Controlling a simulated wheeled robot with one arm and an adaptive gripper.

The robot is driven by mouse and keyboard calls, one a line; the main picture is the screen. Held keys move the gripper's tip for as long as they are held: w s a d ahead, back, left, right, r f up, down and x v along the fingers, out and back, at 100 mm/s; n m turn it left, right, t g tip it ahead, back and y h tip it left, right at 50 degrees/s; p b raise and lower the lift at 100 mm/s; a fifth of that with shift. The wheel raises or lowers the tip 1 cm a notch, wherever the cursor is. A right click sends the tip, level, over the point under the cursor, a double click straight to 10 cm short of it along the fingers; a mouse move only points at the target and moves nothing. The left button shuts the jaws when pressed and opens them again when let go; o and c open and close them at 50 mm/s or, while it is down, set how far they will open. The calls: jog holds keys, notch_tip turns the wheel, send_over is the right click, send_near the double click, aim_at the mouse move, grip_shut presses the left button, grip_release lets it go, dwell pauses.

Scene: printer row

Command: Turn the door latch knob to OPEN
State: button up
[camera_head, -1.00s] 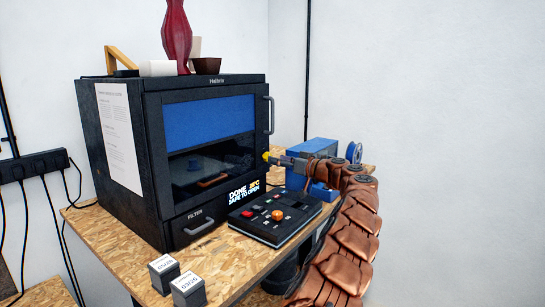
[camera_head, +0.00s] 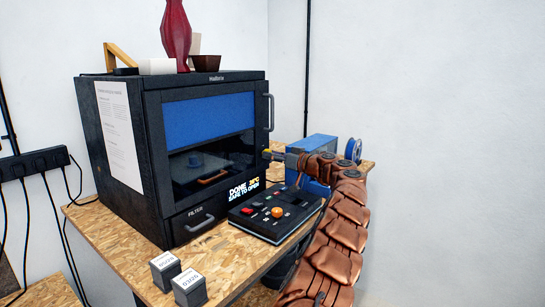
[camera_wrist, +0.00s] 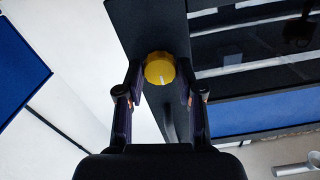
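The yellow latch knob (camera_wrist: 160,69) sits on the dark door-edge strip in the wrist view, with a short white mark on its face. It shows small at the right edge of the black printer (camera_head: 267,154) in the head view. My gripper (camera_wrist: 160,80) is open, with one finger on each side of the knob and a narrow gap seeming to remain at both sides. The printer door (camera_head: 208,150) looks closed, and its display reads DONE and SAFE TO OPEN. No OPEN label at the knob is readable.
A control box (camera_head: 275,213) with an orange button stands in front of the printer. A blue box with a spool (camera_head: 318,148) is behind my arm. Two small labelled blocks (camera_head: 190,288) lie near the front edge. A red vase (camera_head: 175,35) stands on top.

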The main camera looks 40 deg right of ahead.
jog(key=c, duration=0.5)
jog(key=shift+f+b, duration=0.15)
jog(key=shift+b, duration=0.3)
jog(key=m+p, duration=0.1)
jog(key=m, duration=0.5)
jog(key=m+p, duration=0.1)
jog(key=m, duration=0.5)
jog(key=m+p, duration=0.2)
jog(key=m, duration=0.3)
jog(key=shift+r+m, duration=0.3)
jog(key=shift+m, duration=0.1)
jog(key=shift+f, duration=0.1)
